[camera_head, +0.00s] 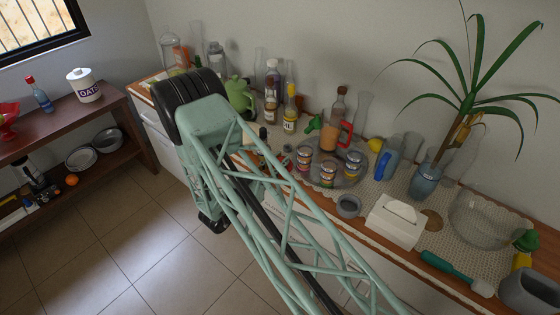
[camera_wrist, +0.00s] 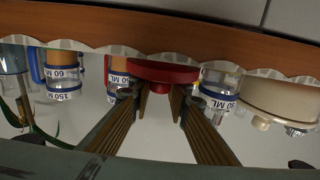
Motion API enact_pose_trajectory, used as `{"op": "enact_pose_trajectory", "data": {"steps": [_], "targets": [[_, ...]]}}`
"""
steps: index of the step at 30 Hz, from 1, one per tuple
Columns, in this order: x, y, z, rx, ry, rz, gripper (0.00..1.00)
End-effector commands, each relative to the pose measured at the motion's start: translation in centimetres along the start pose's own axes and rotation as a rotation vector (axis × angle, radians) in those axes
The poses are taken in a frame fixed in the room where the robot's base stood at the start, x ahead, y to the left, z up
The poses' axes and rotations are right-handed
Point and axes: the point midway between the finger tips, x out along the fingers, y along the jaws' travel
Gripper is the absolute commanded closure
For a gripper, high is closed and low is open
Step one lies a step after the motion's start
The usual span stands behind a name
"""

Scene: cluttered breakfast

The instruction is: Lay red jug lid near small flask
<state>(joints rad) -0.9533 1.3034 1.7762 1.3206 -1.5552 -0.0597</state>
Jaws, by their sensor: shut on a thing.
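In the wrist view, which looks upside down, my gripper (camera_wrist: 160,92) is shut on the red jug lid (camera_wrist: 162,72), a flat red disc gripped by a part between the fingertips. Clear glass vessels with blue measuring labels stand close by, one on the right (camera_wrist: 220,88), one just left of the lid (camera_wrist: 117,78) and one farther left (camera_wrist: 62,75). I cannot tell which is the small flask, nor whether the lid touches anything. In the head view my arm hides the gripper and lid.
A cream pot (camera_wrist: 280,98) stands at the right in the wrist view. In the head view the counter holds bottles (camera_head: 290,110), jars on a round tray (camera_head: 327,172), a red-handled jug (camera_head: 329,138), a white tissue box (camera_head: 396,218) and a plant vase (camera_head: 424,183).

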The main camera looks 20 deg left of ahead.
Motion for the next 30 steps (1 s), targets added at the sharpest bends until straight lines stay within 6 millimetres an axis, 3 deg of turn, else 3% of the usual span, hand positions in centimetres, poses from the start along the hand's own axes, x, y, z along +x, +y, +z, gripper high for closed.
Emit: {"op": "enact_pose_trajectory", "data": {"steps": [1, 2, 6, 23, 30], "targets": [[0.0, 0.0, 0.2, 0.0, 0.0, 0.0, 0.94], [0.0, 0.0, 0.2, 0.0, 0.0, 0.0, 0.83], [0.0, 0.0, 0.1, 0.0, 0.0, 0.0, 0.7], [-0.1, 0.0, -0.3, 0.0, 0.0, 0.0, 0.7], [-2.3, -0.1, -0.1, -0.001, 0.0, -0.002, 0.7]]}}
